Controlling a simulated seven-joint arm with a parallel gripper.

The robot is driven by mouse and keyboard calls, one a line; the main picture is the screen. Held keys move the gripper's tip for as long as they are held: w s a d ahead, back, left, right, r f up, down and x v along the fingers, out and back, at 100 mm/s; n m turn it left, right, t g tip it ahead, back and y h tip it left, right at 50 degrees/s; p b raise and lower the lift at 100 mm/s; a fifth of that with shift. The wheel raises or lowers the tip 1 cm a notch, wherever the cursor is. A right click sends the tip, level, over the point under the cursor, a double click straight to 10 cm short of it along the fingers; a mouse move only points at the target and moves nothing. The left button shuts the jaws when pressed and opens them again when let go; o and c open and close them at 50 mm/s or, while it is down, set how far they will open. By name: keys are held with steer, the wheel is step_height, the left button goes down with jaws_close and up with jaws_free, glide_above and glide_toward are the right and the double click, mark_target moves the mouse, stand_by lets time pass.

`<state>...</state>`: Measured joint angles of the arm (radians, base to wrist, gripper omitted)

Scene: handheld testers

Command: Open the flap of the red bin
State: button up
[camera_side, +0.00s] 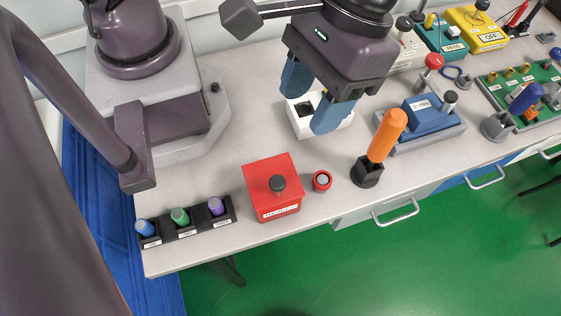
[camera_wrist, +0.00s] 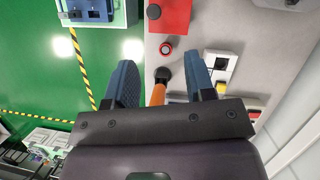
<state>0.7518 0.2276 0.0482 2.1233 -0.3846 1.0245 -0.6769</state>
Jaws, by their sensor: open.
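The red bin (camera_side: 268,180) stands near the front edge of the bench in the side view. Its red flap lies flat on top, with a dark round knob (camera_side: 277,184) standing up from it. The bin also shows at the top of the wrist view (camera_wrist: 175,14), with its knob (camera_wrist: 154,11). My gripper (camera_side: 312,104) is open and empty, pointing down above the bench. It is behind and to the right of the bin, above a white box, and apart from the bin. In the wrist view its two blue fingers (camera_wrist: 160,88) are spread.
A small red round piece (camera_side: 322,181) sits right of the bin. An orange handle (camera_side: 387,135) stands upright in a dark holder. A black rack (camera_side: 186,229) with coloured markers lies left of the bin. A white box (camera_side: 303,124) is below my gripper. Blue apparatus (camera_side: 427,117) stands farther right.

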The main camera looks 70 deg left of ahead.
mark_target(278, 181)
steer(key=s+f, duration=0.1)
steer(key=f, duration=0.2)
steer(key=s+d+f+n, duration=0.1)
steer(key=s+f, duration=0.1)
steer(key=f, duration=0.2)
steer(key=s+d+f+n, duration=0.1)
steer(key=f, duration=0.3)
steer(key=shift+s+d+f, duration=0.15)
steer(key=shift+s+d, duration=0.05)
jaws_close()
